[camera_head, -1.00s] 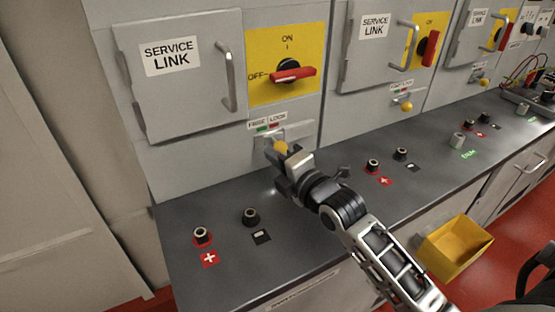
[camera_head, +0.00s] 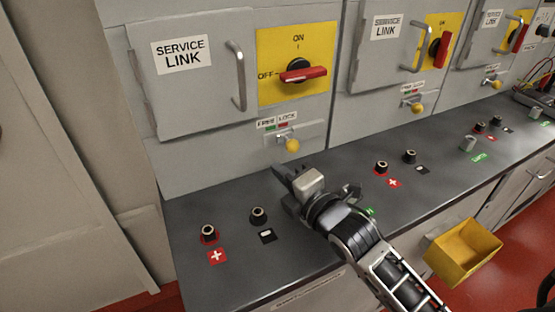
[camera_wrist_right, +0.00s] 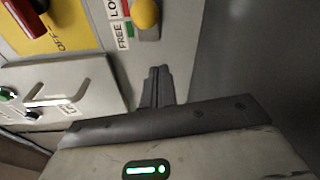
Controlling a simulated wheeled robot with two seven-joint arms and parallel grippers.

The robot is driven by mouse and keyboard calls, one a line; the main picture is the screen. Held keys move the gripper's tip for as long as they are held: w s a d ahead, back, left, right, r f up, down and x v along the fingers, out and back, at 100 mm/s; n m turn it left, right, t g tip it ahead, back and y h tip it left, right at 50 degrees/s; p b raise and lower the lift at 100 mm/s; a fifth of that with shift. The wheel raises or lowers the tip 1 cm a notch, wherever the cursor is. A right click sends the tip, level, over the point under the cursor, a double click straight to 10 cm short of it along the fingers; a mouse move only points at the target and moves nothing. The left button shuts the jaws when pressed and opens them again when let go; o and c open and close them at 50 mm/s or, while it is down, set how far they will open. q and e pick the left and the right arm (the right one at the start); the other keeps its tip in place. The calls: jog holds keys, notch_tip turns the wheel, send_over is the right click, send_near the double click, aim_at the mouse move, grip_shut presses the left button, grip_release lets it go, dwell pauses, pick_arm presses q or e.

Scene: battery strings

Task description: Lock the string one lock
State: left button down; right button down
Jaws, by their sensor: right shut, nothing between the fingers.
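The string one lock is a small lever with a yellow knob (camera_head: 292,146), on a plate below the FREE/LOCK label (camera_head: 277,121) of the nearest cabinet. The lever slants down to the right, toward the red LOCK side. The knob also shows at the top of the right wrist view (camera_wrist_right: 146,14). My right gripper (camera_head: 281,172) is shut and empty, just below the knob and apart from it, above the dark counter. Its closed fingers also show in the right wrist view (camera_wrist_right: 157,85). My left gripper is out of view.
Above the lock, a red rotary handle (camera_head: 303,75) lies roughly level on a yellow plate, beside the SERVICE LINK door (camera_head: 190,90). Black terminals (camera_head: 258,215) stand on the counter left of my gripper. A yellow bin (camera_head: 463,252) is at the lower right.

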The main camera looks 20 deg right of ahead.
jog(key=s, duration=0.4)
jog(key=shift+s+d+r, duration=0.1)
jog(key=shift+s+d, duration=0.1)
jog(key=shift+d, duration=0.15)
jog(key=shift+s+r, duration=0.1)
jog(key=shift+s, duration=0.35)
